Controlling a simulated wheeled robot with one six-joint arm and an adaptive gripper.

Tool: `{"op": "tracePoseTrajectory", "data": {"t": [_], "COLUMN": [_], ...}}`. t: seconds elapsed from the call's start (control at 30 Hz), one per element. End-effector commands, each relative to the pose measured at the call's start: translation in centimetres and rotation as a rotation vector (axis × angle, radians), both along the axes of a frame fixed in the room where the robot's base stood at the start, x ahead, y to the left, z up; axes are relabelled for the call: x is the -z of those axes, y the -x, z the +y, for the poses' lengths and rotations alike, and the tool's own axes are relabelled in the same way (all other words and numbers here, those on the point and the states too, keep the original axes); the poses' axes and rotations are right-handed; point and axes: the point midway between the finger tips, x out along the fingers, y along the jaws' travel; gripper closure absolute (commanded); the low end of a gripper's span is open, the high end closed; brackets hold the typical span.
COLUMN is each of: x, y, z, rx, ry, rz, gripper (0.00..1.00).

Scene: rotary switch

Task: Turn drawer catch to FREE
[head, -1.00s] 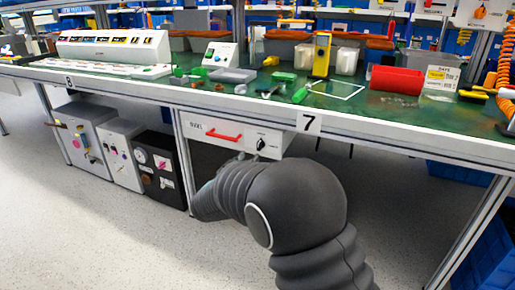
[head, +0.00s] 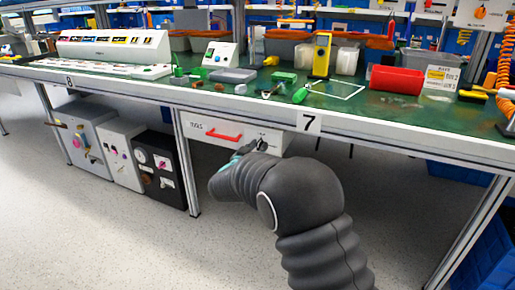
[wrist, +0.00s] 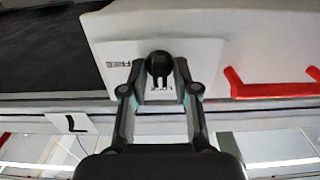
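The drawer catch is a black rotary knob (wrist: 160,64) on a white panel (wrist: 105,35) in the wrist view. A "FREE" label (wrist: 130,62) lies left of the knob and a partly covered label (wrist: 165,88) lies just below it. In the head view the knob (head: 262,145) is partly hidden by my gripper (head: 247,150). In the wrist view my gripper (wrist: 160,72) has its fingers apart, one on each side of the knob, with narrow gaps showing. I cannot tell which label the knob points to.
A red drawer handle (head: 224,135) sits left of the knob on the white drawer front (head: 196,137), under the green workbench (head: 410,118). A "7" plate (head: 309,123) is on the bench edge above. Grey and black cabinets (head: 160,165) stand on the floor at left.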

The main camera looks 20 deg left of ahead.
Motion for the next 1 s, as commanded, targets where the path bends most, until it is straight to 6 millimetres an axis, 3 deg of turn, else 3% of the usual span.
{"op": "tracePoseTrajectory", "data": {"t": [0.47,1.0], "x": [0.23,0.52], "y": [0.01,0.02], "z": [0.02,-0.12], "rx": [-0.001,-0.001], "ry": [-0.069,-0.517], "rz": [-0.005,-0.042], "gripper": [1.0,1.0]}}
